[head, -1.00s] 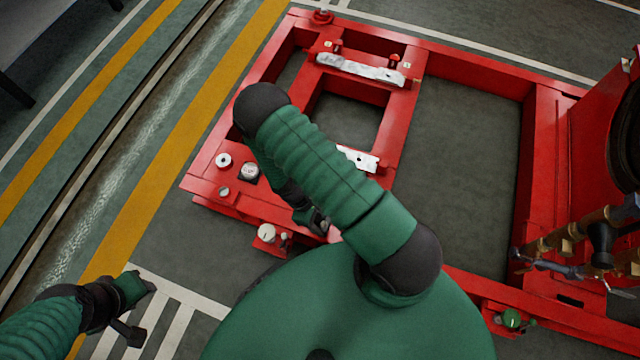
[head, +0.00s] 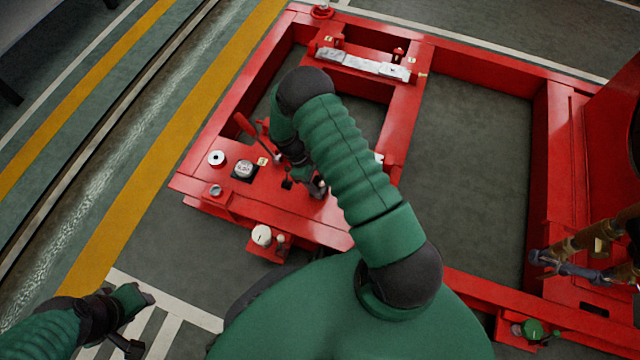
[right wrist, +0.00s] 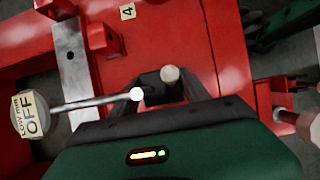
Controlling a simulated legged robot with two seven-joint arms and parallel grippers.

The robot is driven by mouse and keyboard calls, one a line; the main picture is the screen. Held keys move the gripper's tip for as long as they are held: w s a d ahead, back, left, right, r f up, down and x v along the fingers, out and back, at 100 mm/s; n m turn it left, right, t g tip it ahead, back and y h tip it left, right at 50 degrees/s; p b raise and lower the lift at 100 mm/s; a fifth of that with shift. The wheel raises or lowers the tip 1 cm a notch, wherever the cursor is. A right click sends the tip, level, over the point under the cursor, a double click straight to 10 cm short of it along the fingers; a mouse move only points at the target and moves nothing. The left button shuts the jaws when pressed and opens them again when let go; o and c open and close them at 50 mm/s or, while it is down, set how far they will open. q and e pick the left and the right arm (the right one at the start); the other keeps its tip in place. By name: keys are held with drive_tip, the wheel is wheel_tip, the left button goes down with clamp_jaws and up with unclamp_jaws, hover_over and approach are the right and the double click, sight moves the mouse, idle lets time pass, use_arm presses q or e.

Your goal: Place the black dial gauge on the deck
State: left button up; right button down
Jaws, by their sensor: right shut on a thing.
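My right gripper (head: 316,188) is over the red deck (head: 305,218) at the frame's near-left end, partly behind my arm. In the right wrist view its fingers (right wrist: 160,92) are shut around a small black block (right wrist: 150,82), which looks like the base of the black dial gauge. A thin bright rod leads left from near the fingers to the round dial (right wrist: 30,117), marked "OFF". Whether the base touches the deck (right wrist: 210,45) is unclear.
On the deck left of my right gripper stand a white-topped round fitting (head: 216,158), a white-faced dial on a black square (head: 243,169) and a red lever (head: 245,125). A white knob (head: 262,235) sits at the near edge. A silver bar (head: 362,64) lies farther back.

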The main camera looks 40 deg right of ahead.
drive_tip(key=shift+f, duration=0.1)
drive_tip(key=shift+f, duration=0.15)
drive_tip(key=c, duration=0.5)
unclamp_jaws()
drive_tip(key=w+a+r+t+p, duration=0.1)
drive_tip(key=w+a+r+p, duration=0.2)
drive_tip(key=r, duration=0.5)
drive_tip(key=w+a+r+p, duration=0.2)
drive_tip(key=r+p, duration=0.1)
drive_tip(key=r, duration=0.5)
drive_tip(key=s+a+r+m+t, duration=0.2)
drive_tip(key=s+a+r, duration=0.1)
drive_tip(key=r, duration=0.2)
drive_tip(key=s+a+r+m+t+y, duration=0.1)
drive_tip(key=s+a+r+t, duration=0.1)
drive_tip(key=s+a+r, duration=0.1)
drive_tip(key=s+a+r+m+t+y, duration=0.1)
drive_tip(key=s+a+r+m+t, duration=0.1)
drive_tip(key=r, duration=0.5)
drive_tip(key=shift+s+a+r+m, duration=0.15)
drive_tip(key=shift+s+a, duration=0.25)
drive_tip(key=shift+s, duration=0.25)
drive_tip(key=shift+s+a+f+m, duration=0.15)
drive_tip(key=shift+s+a, duration=0.2)
drive_tip(key=shift+s, duration=0.25)
drive_tip(key=shift+r, duration=0.1)
